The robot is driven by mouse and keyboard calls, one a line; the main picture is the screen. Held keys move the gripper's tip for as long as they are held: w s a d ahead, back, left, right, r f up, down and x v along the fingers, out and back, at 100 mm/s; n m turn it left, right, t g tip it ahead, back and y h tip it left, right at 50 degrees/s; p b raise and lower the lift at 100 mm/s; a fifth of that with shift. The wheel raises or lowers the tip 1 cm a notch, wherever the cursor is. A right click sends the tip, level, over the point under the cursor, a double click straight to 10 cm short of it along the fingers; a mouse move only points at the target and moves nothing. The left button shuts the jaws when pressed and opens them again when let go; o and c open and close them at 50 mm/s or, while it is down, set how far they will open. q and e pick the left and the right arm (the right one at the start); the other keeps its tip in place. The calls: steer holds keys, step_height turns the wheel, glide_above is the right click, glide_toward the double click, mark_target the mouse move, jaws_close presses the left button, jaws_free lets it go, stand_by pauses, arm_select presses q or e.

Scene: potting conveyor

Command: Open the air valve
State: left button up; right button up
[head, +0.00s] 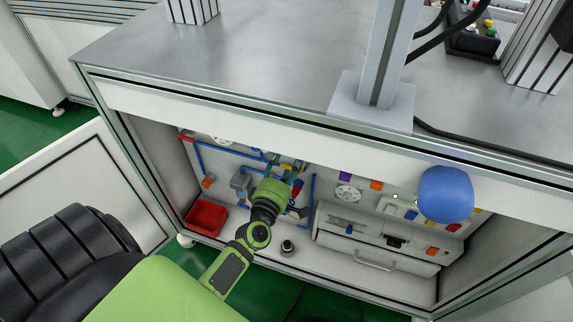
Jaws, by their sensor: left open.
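My left gripper (291,174) reaches into the open cabinet under the bench, close to the back panel among blue air lines (228,152). Its fingers are open; I cannot tell whether they touch anything. Small blue and red fittings (297,188) show right beside the fingers. The air valve cannot be made out for certain; the green gripper body and wrist cover part of this panel. A grey unit (240,182) sits on the blue lines left of the gripper. My right gripper is not in view.
A red bin (206,218) stands at the cabinet's lower left. A white drawer unit (375,249) fills the right side. A small black round part (287,247) stands on the cabinet floor. The bench's front edge (290,118) overhangs the arm. A blue rounded object (445,194) hides part of the right side.

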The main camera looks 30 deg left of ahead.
arm_select(q)
jaws_close()
steer(key=shift+r, duration=0.1)
